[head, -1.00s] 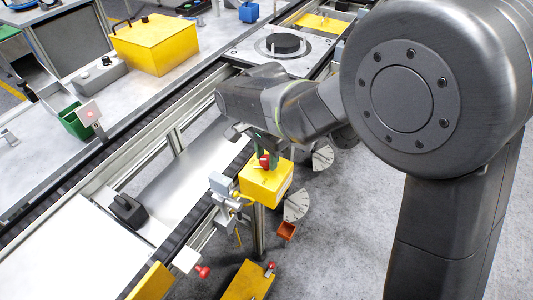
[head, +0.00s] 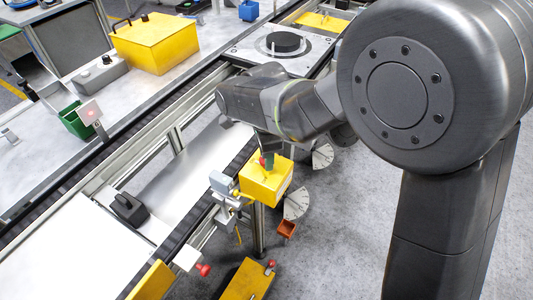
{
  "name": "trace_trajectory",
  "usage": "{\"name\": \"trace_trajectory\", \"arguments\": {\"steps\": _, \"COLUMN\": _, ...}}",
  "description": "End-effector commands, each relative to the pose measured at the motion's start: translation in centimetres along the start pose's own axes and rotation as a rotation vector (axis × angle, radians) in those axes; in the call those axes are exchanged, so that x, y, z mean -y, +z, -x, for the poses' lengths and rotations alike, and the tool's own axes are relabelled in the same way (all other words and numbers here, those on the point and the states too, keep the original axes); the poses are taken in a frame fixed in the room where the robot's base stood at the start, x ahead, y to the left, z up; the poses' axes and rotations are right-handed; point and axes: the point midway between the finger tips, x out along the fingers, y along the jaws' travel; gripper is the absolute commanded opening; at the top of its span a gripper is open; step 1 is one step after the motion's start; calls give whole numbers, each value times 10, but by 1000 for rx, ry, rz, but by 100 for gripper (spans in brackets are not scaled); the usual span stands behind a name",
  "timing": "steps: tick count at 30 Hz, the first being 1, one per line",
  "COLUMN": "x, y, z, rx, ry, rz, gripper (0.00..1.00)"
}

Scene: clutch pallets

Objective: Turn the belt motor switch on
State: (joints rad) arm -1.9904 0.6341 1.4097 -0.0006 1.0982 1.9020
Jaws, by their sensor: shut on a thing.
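The yellow switch box (head: 266,182) is mounted on the outer side of the conveyor frame, in the middle of the head view. My gripper (head: 268,159) points down from my arm onto the box top and is shut on the switch handle. The fingers hide most of the handle, so its exact angle cannot be told.
The conveyor rail (head: 215,180) runs diagonally beside the box. A grey bracket (head: 222,184) sits just left of it. Grey floor lies to the right.

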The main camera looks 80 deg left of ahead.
Motion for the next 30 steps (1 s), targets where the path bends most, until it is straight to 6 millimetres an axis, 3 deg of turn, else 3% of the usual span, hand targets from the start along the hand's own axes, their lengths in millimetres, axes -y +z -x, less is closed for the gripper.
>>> {"name": "trace_trajectory", "arguments": {"steps": 9, "x": 1, "y": 0, "z": 2, "rx": 1, "ry": -4, "rz": -2, "gripper": 11}}
{"name": "trace_trajectory", "arguments": {"steps": 10, "x": 1, "y": 0, "z": 2, "rx": 1, "ry": -4, "rz": -2, "gripper": 38}}
{"name": "trace_trajectory", "arguments": {"steps": 13, "x": 1, "y": 0, "z": 1, "rx": 1, "ry": -3, "rz": -2, "gripper": 56}}
{"name": "trace_trajectory", "arguments": {"steps": 23, "x": 0, "y": 0, "z": 3, "rx": 1, "ry": -2, "rz": -1, "gripper": 56}}
{"name": "trace_trajectory", "arguments": {"steps": 30, "x": 1, "y": 0, "z": 40, "rx": 3, "ry": -7, "rz": -1, "gripper": 56}}
